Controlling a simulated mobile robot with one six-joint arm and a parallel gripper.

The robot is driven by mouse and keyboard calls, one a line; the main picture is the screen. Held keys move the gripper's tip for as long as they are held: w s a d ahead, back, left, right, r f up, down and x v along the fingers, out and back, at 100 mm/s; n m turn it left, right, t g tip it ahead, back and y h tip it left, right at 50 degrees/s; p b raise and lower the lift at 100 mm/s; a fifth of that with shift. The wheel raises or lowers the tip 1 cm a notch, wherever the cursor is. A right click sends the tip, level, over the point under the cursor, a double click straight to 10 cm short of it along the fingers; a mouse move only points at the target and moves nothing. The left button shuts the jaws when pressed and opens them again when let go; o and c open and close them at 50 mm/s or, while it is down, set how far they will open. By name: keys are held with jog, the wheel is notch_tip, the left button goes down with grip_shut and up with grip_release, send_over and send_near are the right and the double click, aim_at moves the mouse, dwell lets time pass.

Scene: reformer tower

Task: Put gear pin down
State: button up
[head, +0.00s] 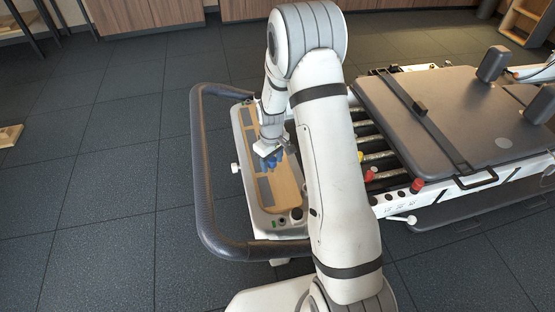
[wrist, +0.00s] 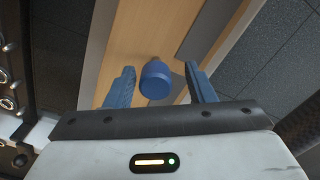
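The gear pin shows in the wrist view as a blue rounded knob (wrist: 155,80) between my two blue fingers. It is over the wood-coloured top of the end platform, and I cannot tell whether it rests on it or in a hole. My gripper (wrist: 160,88) is open, with a gap on each side of the knob. In the head view my gripper (head: 271,160) points down over the middle of the platform (head: 290,190). The pin is not clearly told apart from the blue fingers there.
A dark curved handrail (head: 202,170) wraps the platform's left side. Grey pads lie on the platform's wood top. The reformer carriage (head: 450,115) with a strap is at the right, beside springs with red (head: 417,185) and yellow knobs.

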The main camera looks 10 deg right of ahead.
aim_at(272, 160)
jog(key=shift+w+r, duration=0.15)
jog(key=shift+r, duration=0.2)
notch_tip(272, 160, up, 11)
jog(key=p, duration=0.4)
jog(key=s+r+m, duration=0.3)
jog(key=s+r, duration=0.9)
jog(key=r, duration=0.1)
jog(key=s+r+m, duration=0.1)
jog(key=s+r, duration=0.1)
jog(key=s, duration=0.4)
jog(key=s+d+r+m+t, duration=0.1)
jog(key=s+r+m, duration=0.1)
jog(key=s, duration=0.5)
jog(key=shift+s+d, duration=0.25)
jog(key=shift+d, duration=0.05)
